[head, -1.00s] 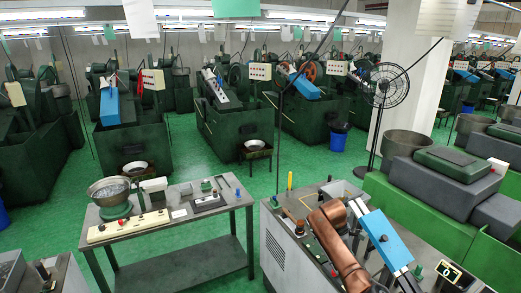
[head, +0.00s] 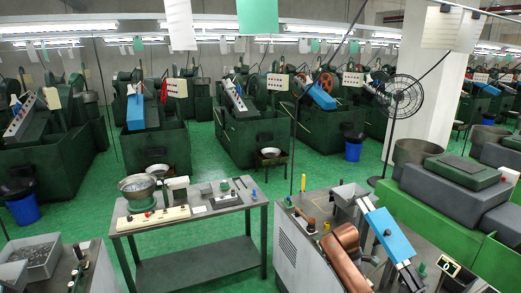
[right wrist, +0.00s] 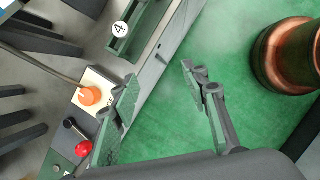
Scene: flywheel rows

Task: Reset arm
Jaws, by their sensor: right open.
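My right gripper (right wrist: 158,80) shows in the right wrist view, with its two dark fingers spread apart and nothing between them. Green floor and the edge of a grey machine panel lie beyond the fingers. Neither gripper shows in the head view. My left gripper is in no view.
A grey table (head: 245,201) holds a bowl (head: 137,187) on a green-based device. A machine with a blue cover (head: 388,231) and a copper-coloured part (head: 345,243) stands at the front right. A tray of small parts (head: 37,250) is at left. Green floor lies between the machines.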

